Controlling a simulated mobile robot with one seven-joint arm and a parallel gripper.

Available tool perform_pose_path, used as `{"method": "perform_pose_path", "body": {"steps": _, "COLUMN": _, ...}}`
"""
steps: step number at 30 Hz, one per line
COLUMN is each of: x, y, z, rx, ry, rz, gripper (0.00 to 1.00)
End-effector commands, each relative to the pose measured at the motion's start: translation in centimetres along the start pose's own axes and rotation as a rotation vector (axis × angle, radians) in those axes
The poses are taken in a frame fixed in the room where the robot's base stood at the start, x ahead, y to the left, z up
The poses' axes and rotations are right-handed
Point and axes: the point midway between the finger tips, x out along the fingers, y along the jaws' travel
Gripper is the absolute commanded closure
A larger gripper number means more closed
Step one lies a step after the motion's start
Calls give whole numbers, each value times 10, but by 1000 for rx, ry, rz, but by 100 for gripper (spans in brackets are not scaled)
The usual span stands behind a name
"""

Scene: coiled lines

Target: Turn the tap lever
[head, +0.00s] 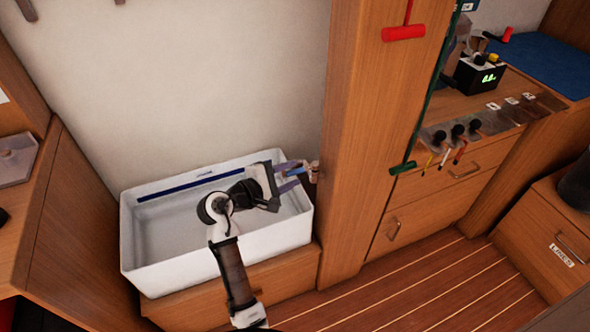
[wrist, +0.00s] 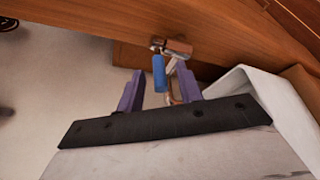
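The tap is mounted on the wooden post. Its copper-coloured body (wrist: 178,47) shows at the top of the wrist view, and in the head view it (head: 313,172) sits just right of the basin. Its blue lever (wrist: 159,73) points down in the wrist view; in the head view the lever (head: 297,171) is small. My gripper (head: 291,175) is open, its purple fingers reaching toward the tap. In the wrist view the lever appears between the fingertips (wrist: 158,69), with gaps on both sides. I cannot tell how deep it is between them.
A white basin (head: 151,258) stands below my arm, its wall close to my gripper at right in the wrist view (wrist: 272,95). The wooden post (head: 352,230) stands right of the tap.

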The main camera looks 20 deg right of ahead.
Motion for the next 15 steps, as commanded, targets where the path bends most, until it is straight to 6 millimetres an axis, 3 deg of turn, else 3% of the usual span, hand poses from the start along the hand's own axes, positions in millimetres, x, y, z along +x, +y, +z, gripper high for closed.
{"method": "perform_pose_path", "body": {"steps": 6, "x": 21, "y": 1, "z": 0, "rx": 0, "ry": 0, "rz": 1, "gripper": 64}}
{"method": "perform_pose_path", "body": {"steps": 15, "x": 24, "y": 0, "z": 0, "rx": 1, "ry": 1, "rz": 1, "gripper": 64}}
